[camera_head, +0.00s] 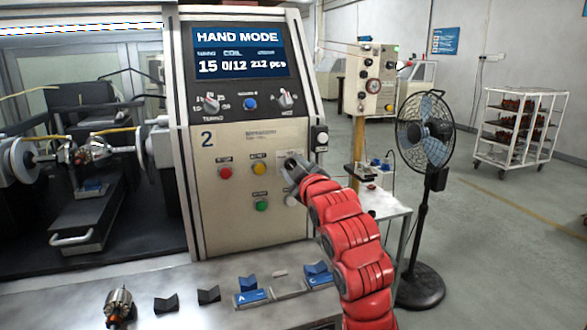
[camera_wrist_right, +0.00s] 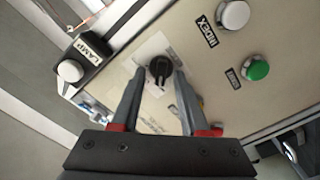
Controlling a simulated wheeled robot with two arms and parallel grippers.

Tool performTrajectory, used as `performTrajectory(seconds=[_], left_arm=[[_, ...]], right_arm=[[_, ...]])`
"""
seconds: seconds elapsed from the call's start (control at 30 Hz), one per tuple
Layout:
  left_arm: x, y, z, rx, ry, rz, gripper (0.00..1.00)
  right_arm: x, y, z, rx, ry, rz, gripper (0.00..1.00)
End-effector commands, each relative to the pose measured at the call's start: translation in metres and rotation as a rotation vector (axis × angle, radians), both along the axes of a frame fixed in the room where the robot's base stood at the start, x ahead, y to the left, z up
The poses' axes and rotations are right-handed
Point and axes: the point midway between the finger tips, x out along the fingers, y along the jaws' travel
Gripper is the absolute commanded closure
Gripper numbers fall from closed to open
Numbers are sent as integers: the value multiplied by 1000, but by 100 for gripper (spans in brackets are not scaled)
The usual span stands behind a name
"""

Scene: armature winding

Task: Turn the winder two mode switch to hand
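The winder two panel (camera_head: 235,220), marked 2, has a screen (camera_head: 237,51) that reads HAND MODE. In the right wrist view the black mode switch knob (camera_wrist_right: 158,70) sits on a pale plate, its grip pointing roughly along my fingers. My right gripper (camera_head: 287,165) is at the right side of the panel and mostly hides the knob in the head view. In the wrist view its two fingers (camera_wrist_right: 159,76) stand apart on either side of the knob, with a small gap showing on each side. My left gripper is not in view.
Red (camera_head: 226,172), yellow (camera_head: 257,169) and green (camera_head: 262,205) buttons lie left of my gripper. A lamp switch box (camera_wrist_right: 91,48) is close by. V-blocks and an armature (camera_head: 119,306) stand on the bench below. A fan (camera_head: 426,130) stands at right.

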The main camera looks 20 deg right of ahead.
Motion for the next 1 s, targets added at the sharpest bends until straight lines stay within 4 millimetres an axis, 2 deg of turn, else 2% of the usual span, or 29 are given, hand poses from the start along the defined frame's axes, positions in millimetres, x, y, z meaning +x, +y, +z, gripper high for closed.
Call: performTrajectory(seconds=[0.27,0.47,0.87,0.9,0.93,1.0], left_arm=[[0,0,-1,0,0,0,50],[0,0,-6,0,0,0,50],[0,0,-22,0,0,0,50],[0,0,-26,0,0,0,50],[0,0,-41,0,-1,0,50],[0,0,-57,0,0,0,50]], right_arm=[[-1,0,-1,1,1,0,55],[-22,-1,-1,-1,-4,0,55],[-112,-5,-2,-1,-4,-1,55],[-123,-5,-3,-2,-8,-2,55],[-130,-6,-9,-1,-9,-1,55],[-148,-6,-9,-4,-9,-3,55]])
